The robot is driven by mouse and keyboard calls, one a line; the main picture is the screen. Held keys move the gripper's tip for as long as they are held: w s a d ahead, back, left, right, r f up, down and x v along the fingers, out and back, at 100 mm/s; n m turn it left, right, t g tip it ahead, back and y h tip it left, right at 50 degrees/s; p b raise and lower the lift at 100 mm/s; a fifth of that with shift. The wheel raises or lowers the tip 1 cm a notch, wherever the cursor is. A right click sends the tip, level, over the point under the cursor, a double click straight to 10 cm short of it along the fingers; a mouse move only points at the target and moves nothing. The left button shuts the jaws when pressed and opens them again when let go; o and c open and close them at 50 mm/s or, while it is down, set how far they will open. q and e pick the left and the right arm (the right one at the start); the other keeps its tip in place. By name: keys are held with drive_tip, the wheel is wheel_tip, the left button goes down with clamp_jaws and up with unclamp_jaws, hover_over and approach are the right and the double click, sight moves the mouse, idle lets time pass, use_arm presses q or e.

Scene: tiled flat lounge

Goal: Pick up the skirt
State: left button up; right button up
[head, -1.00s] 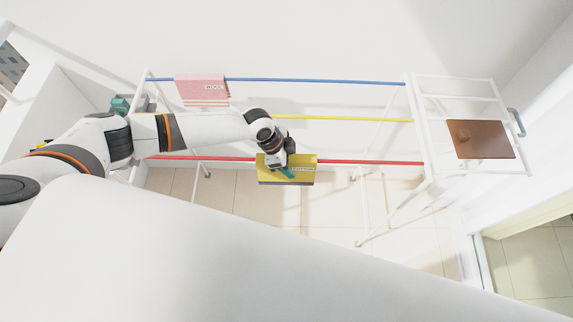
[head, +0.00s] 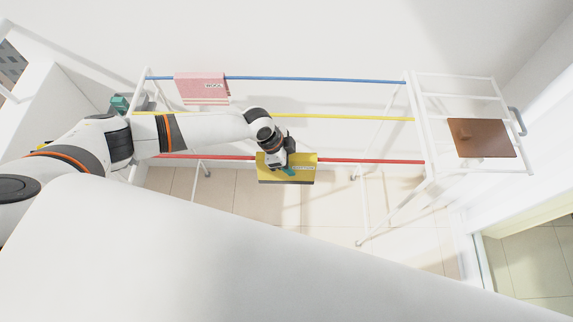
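A folded yellow cloth (head: 272,175) with a small label hangs over the red rail (head: 370,161) of the drying rack. A folded pink cloth (head: 190,87) labelled WOOL hangs over the blue rail (head: 310,79). No label reads skirt, so I cannot tell for sure which cloth is the skirt. My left gripper (head: 290,170) is over the yellow cloth, with its teal fingertips against or just above its upper part and partly covering the label. The view does not show whether its fingers are closed on the fabric. My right gripper is not in view.
The white rack also has a yellow rail (head: 350,118), which is bare. A brown square piece (head: 480,139) lies on the white frame at the rack's right end. A small teal object (head: 120,104) is at the left end. Tiled floor (head: 250,195) shows below.

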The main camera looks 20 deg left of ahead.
use_arm(q)
drive_tip(key=c, duration=0.8)
drive_tip(key=shift+r, duration=0.1)
drive_tip(key=shift+c, duration=0.2)
